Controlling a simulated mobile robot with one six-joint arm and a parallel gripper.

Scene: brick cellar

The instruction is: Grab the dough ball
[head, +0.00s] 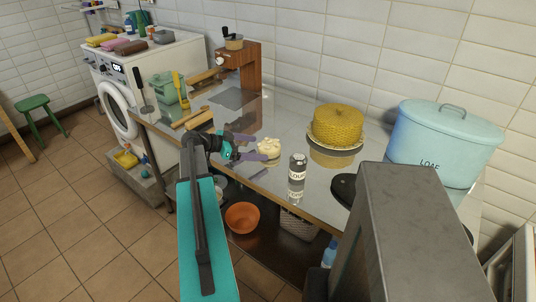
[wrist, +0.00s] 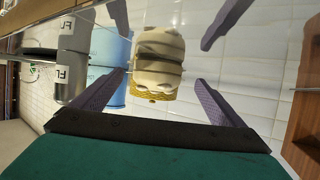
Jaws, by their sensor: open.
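The dough ball (head: 269,147) is a pale cream, lumpy piece on the shiny worktop, left of the flour jar (head: 297,168). My gripper (head: 257,148) is open, low over the worktop, with its purple fingers pointing right towards the dough ball. In the wrist view the dough ball (wrist: 158,45) shows with its mirror image, in line with the gap between the fingers (wrist: 160,77). No finger visibly touches it. I cannot tell how far the tips reach along its sides.
The worktop behind the dough ball is clear.

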